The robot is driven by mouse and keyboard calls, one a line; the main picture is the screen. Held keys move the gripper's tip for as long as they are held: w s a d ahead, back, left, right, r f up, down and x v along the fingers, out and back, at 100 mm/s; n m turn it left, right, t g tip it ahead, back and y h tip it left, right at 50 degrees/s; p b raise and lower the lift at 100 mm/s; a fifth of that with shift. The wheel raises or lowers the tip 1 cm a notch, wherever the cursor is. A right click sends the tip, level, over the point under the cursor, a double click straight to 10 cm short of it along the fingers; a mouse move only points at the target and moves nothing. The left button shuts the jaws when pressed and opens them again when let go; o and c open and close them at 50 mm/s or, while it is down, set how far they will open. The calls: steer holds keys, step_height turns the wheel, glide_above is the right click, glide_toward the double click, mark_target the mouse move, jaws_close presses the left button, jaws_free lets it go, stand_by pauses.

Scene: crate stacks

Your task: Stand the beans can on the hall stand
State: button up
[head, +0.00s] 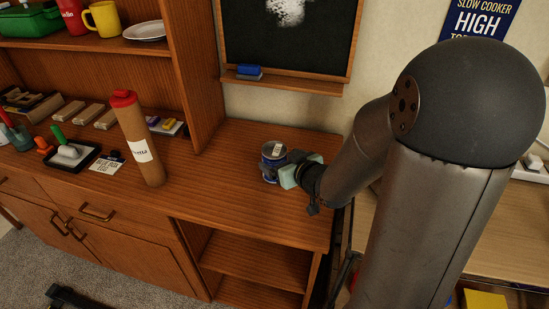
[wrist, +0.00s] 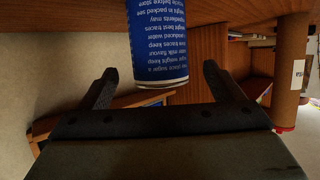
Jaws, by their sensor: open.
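The beans can is probably the blue can (head: 271,165) with a pale metal lid, standing upright on the wooden top of the cabinet, likely the hall stand (head: 225,190). In the wrist view the blue can (wrist: 158,42) shows white print upside down. My gripper (head: 288,174) is at the can's right side in the head view; its fingertips are partly hidden. In the wrist view my gripper (wrist: 160,75) is open, with one finger on each side of the can and a gap beside each. I cannot tell whether it touches the can.
A brown bottle with a red lid (head: 139,140) stands left of the can. A stamp pad (head: 70,155) and a card (head: 107,165) lie farther left. A chalkboard (head: 290,35) with a ledge hangs behind. The wooden top is clear around the can.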

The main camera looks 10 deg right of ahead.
steer(key=x, duration=0.5)
steer(key=shift+c, duration=0.4)
steer(key=c, duration=1)
steer(key=shift+r, duration=0.15)
steer(key=c, duration=0.4)
